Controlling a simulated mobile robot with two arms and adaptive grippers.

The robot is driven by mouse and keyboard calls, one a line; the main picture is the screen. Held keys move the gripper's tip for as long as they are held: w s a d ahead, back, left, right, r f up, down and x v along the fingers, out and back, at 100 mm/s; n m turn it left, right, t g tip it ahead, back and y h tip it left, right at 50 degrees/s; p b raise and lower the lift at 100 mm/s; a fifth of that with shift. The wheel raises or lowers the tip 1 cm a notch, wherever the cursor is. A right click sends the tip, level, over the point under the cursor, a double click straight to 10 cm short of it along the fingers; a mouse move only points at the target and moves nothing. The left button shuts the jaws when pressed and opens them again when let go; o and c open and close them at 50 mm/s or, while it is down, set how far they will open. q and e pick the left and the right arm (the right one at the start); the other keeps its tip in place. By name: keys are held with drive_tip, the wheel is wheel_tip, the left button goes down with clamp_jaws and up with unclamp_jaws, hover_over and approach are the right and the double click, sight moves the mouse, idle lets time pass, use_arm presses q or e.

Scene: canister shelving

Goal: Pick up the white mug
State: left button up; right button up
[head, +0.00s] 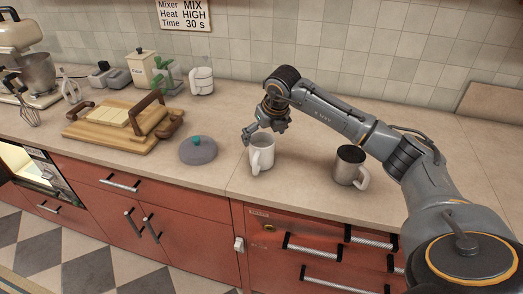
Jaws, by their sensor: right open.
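The white mug (262,158) stands upright on the beige counter near its front edge, with its handle toward the front. My right gripper (253,132) is open and sits just above and behind the mug's rim, on its upper left side. Its fingers point down and to the left. I cannot tell whether a finger touches the mug. The arm reaches in from the right. My left gripper does not show.
A metal mug with a dark top (348,166) stands to the right. A grey round lid with a teal knob (198,151) lies to the left. A wooden board (110,136), a white jar (201,82) and a stand mixer (30,60) are further left. The back right counter (425,120) is clear.

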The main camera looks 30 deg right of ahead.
drive_tip(key=x, duration=0.1)
drive_tip(key=p+x, duration=0.1)
drive_tip(key=x, duration=0.1)
drive_tip(key=p+x, duration=0.1)
drive_tip(key=x, duration=0.1)
drive_tip(key=shift+s+a+f, duration=0.1)
drive_tip(key=shift+s+a, duration=0.25)
drive_tip(key=shift+a, duration=0.05)
drive_tip(key=shift+w+f, duration=0.1)
drive_tip(key=shift+f, duration=0.15)
drive_tip(key=shift+r, duration=0.1)
drive_tip(key=c, duration=1.8)
drive_tip(key=shift+o, duration=0.2)
drive_tip(key=shift+r, duration=0.1)
